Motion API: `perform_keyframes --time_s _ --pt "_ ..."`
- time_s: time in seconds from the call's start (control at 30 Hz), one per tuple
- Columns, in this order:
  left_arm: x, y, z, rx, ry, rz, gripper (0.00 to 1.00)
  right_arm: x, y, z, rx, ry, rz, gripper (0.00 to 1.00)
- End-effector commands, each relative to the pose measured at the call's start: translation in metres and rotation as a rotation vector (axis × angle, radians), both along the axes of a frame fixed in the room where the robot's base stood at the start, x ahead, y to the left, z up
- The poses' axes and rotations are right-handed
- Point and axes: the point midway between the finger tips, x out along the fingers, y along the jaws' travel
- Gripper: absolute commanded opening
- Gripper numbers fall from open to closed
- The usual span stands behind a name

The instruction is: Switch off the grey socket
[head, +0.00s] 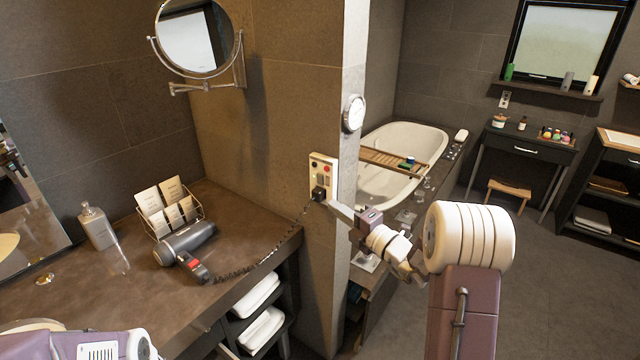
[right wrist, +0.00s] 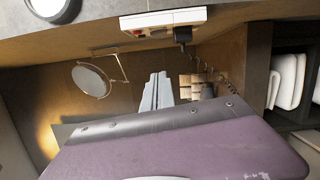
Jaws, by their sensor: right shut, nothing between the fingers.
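The socket panel (head: 323,176) is a pale upright plate on the end of the brown wall, with red and dark buttons on its face. A black plug (head: 319,194) sits in its lower part. In the right wrist view the panel (right wrist: 160,21) shows at the top, with the plug (right wrist: 182,36) at its right end. My right gripper (head: 332,205) is shut and empty, just below and right of the plug; I cannot tell whether it touches the panel. Its fingers (right wrist: 158,78) also show in the right wrist view. Only part of my left arm shows, without its gripper.
A coiled black cord (head: 262,262) runs from the plug to a grey hair dryer (head: 186,243) on the brown counter (head: 235,215). A card rack (head: 169,211) and a bottle (head: 97,228) stand behind. A round mirror (head: 196,38) hangs above. A bathtub (head: 405,140) lies beyond the wall.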

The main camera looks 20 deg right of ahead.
Motion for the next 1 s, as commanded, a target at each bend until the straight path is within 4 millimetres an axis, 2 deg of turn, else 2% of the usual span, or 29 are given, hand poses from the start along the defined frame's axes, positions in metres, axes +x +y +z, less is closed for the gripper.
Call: perform_keyframes --time_s 0.17,0.57,0.7,1.0 --pt "0.0 0.0 0.004 0.0 0.0 0.0 0.36 0.015 0.008 0.002 -0.001 0.0 0.004 0.0" --pt "0.0 0.0 0.021 0.0 0.0 0.0 0.36 0.092 0.043 0.005 0.0 0.0 0.004 0.0" --pt "0.0 0.0 0.029 0.0 0.0 0.0 0.36 0.106 0.022 0.008 -0.002 -0.001 -0.001 0.0" --pt "0.0 0.0 0.032 0.0 0.0 0.0 0.36 0.116 0.01 0.008 -0.001 0.001 0.001 0.0"
